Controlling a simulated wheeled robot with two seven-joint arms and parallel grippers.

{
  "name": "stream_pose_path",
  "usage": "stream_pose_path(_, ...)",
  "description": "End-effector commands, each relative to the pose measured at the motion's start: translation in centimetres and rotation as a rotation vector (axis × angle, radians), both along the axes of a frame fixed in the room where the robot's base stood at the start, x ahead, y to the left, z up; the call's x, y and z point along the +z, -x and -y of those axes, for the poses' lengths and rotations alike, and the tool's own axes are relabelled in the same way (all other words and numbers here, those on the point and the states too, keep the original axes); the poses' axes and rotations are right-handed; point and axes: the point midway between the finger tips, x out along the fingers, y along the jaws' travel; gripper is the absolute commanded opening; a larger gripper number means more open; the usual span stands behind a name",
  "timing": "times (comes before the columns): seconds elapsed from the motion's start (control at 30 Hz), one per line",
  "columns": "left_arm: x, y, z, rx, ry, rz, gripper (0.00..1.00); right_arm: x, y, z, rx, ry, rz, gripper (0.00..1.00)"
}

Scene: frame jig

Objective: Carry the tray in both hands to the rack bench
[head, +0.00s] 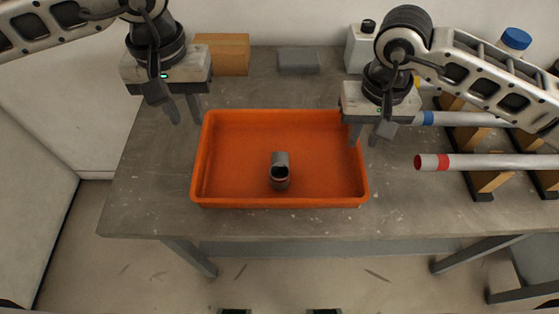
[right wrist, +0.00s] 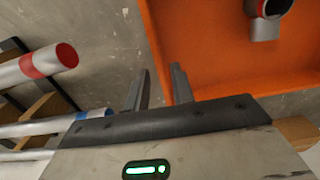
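The orange tray (head: 240,202) lies flat on the grey bench with a small grey pipe fitting (head: 280,172) inside. Part of the tray (right wrist: 220,60) and the fitting (right wrist: 265,22) show in the right wrist view. My left gripper (head: 184,114) is open and empty, above the bench just outside the tray's back left corner. My right gripper (head: 364,141) is open over the tray's right rim. In the right wrist view its fingers (right wrist: 160,85) are apart, with the rim edge seen between them. I cannot tell how high they are above the rim.
Red-banded (head: 480,162) and blue-banded (head: 455,119) white tubes lie on wooden supports at the right, near my right gripper. A cardboard box (head: 222,54), a grey block (head: 298,61) and a white container (head: 360,48) stand at the back. Bench (head: 150,190) left of the tray is clear.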

Motion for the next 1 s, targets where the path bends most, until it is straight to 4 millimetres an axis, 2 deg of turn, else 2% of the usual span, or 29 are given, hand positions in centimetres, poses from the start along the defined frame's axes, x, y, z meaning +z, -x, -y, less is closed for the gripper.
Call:
stream_pose_path(0.1,0.0,0.0,0.0,0.0,0.0,0.0,0.24,2.7,-0.1,0.0,0.0,-0.001,0.006,0.24)
stream_pose_path(0.33,0.0,0.0,0.0,0.0,0.0,0.0,0.24,5.7,0.0,0.0,-0.001,-0.001,0.002,0.24)
stream_pose_path(0.5,0.0,0.0,0.0,0.0,0.0,0.0,0.24,6.3,0.0,0.0,-0.001,0.0,-0.001,0.24)
stream_pose_path(1.0,0.0,0.0,0.0,0.0,0.0,0.0,0.24,6.3,0.0,0.0,0.0,0.0,-0.001,0.24)
